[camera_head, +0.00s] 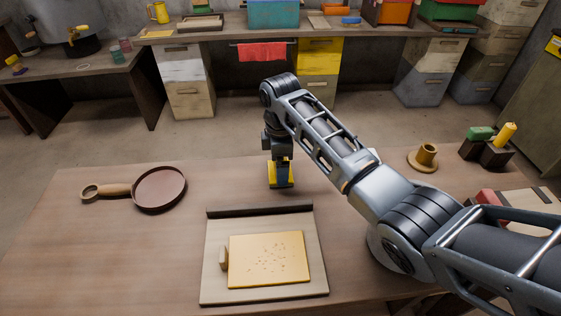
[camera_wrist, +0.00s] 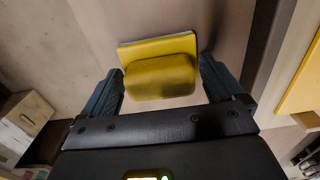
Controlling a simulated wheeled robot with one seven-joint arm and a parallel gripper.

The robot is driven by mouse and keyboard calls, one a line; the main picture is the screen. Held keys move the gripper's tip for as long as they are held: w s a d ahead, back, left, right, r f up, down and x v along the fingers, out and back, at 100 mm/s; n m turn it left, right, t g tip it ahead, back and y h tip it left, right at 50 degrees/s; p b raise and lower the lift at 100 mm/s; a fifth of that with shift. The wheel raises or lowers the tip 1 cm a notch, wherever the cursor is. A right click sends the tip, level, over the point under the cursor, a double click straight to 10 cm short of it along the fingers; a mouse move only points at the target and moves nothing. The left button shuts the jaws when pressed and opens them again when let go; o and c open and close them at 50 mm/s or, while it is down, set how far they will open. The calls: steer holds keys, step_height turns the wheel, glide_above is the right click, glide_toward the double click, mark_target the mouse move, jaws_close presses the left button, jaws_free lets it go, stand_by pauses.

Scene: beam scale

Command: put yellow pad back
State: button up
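The yellow pad (camera_head: 281,182) is at the far middle of the near table, under my downturned gripper (camera_head: 280,166). In the wrist view the pad (camera_wrist: 160,78) shows as a thick yellow block over a flat yellow base with a pale edge. My gripper's fingers (camera_wrist: 161,68) stand on either side of the block, very close to it. Whether they press on it cannot be told. Dark holders (camera_head: 487,153) at the right of the table carry a green piece (camera_head: 480,133) and a yellow piece (camera_head: 505,134).
A pale board (camera_head: 215,268) with a dark back strip bears a yellow speckled slab (camera_head: 268,258), nearer than the pad. A round brown pan (camera_head: 160,188) lies left. A brown flanged cup (camera_head: 427,155) stands right. My arm crosses the table's right side. Bare table lies between pan and pad.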

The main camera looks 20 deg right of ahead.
steer(key=shift+o, duration=0.3)
step_height(320, 180, up, 12)
steer(key=shift+r+p, duration=0.2)
steer(key=shift+p, duration=0.25)
